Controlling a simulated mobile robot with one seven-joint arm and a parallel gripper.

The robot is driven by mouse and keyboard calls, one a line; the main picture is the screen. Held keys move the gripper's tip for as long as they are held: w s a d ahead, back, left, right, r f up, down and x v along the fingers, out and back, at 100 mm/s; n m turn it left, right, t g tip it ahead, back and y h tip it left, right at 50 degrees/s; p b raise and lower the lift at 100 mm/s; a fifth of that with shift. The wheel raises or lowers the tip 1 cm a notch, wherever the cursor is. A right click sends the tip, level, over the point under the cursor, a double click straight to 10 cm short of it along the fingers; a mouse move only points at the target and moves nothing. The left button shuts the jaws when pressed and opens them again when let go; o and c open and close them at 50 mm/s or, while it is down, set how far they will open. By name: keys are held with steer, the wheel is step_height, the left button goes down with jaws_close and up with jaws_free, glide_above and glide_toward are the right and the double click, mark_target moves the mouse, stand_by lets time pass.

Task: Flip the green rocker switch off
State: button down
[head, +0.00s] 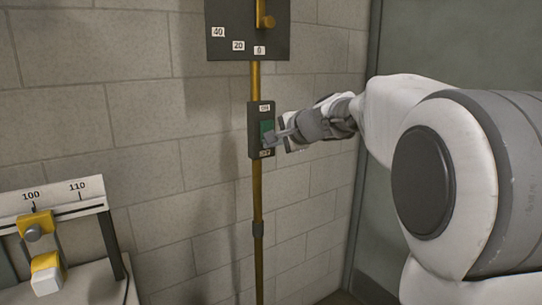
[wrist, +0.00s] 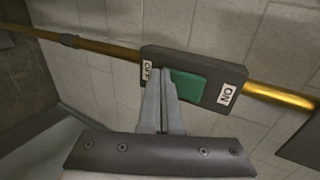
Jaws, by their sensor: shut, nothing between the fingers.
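The green rocker switch (head: 266,131) sits in a dark switch box on the wall, with an ON label above and an OFF label below. In the wrist view the rocker (wrist: 187,85) lies between the OFF label (wrist: 147,72) and the NO-reading, upside-down ON label (wrist: 227,93). My gripper (head: 272,138) is shut and empty, its tips at the lower, OFF half of the rocker. In the wrist view the closed fingertips (wrist: 163,72) overlap the OFF end of the green rocker. I cannot tell whether they touch it. The fingers hide part of that end.
A brass pipe (head: 257,200) runs vertically through the box position. Above is a dark panel (head: 225,45) with a scale and a brass handle (head: 267,21). At lower left stands a scale (head: 60,198) with a yellow slider (head: 36,224). The wall around the box is clear.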

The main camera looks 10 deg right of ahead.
steer(key=shift+f+b, duration=0.4)
steer(key=shift+b, duration=0.1)
steer(key=shift+r, duration=0.4)
steer(key=shift+r+p, duration=0.75)
steer(key=shift+p, duration=0.05)
steer(key=shift+f, duration=0.1)
